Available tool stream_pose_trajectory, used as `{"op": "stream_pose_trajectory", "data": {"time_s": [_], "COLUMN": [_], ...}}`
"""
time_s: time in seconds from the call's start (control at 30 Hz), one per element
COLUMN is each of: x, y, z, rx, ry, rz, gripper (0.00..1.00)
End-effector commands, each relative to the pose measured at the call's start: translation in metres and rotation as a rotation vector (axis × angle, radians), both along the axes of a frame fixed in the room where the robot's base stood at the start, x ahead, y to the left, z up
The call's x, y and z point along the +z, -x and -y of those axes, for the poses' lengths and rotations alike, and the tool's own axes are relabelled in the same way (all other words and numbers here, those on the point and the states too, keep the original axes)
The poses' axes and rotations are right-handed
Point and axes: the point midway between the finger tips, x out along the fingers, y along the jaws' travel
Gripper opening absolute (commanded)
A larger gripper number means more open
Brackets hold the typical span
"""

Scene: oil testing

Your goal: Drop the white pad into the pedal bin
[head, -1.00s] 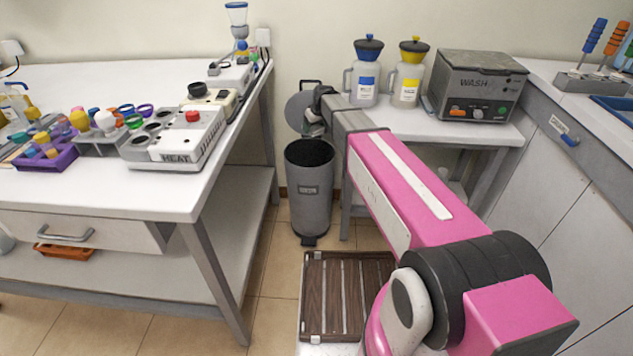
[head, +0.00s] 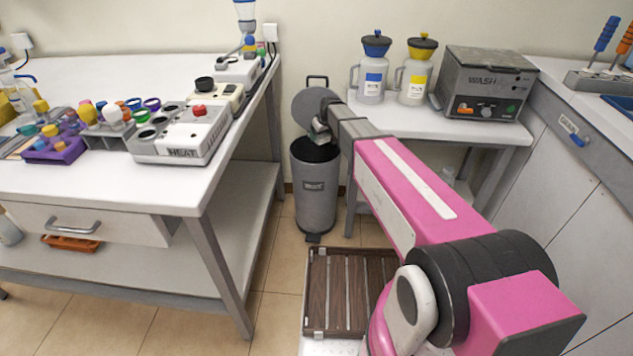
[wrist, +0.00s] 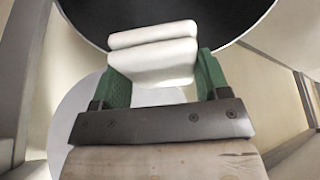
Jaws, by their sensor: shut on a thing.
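The grey pedal bin (head: 316,192) stands on the floor between the two benches. Its round lid is up at the back and its dark mouth is open. My gripper (head: 318,132) is over the bin's mouth in the head view, small and partly hidden by my arm. In the wrist view my gripper (wrist: 158,78) has green fingers shut on the white pad (wrist: 153,52). The pad lies across between the fingers, with the bin's dark opening (wrist: 215,18) behind it. The pad cannot be made out clearly in the head view.
The left bench (head: 110,186) carries a heater block (head: 180,135) and racks of vials. The back bench (head: 440,128) holds two jugs and the WASH unit (head: 487,85).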

Motion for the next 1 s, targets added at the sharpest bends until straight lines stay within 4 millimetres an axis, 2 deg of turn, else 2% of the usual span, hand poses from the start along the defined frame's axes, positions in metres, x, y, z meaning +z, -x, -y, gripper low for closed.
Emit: {"op": "stream_pose_trajectory", "data": {"time_s": [0.03, 0.07, 0.1, 0.13, 0.4, 0.53, 1.0], "x": [0.000, 0.000, 0.000, 0.000, 0.001, 0.008, 0.082], "y": [0.000, 0.000, 0.000, 0.000, 0.000, 0.003, 0.028], "z": [0.000, 0.000, 0.000, 0.000, 0.000, 0.002, 0.021], "rx": [0.000, 0.000, 0.000, 0.000, 0.000, 0.000, 0.000], "ry": [0.000, 0.000, 0.000, 0.000, 0.000, 0.000, 0.000], "rz": [0.000, 0.000, 0.000, 0.000, 0.000, 0.000, 0.002], "gripper": [0.47, 0.79, 0.92, 0.99, 0.99, 0.99, 0.99]}}
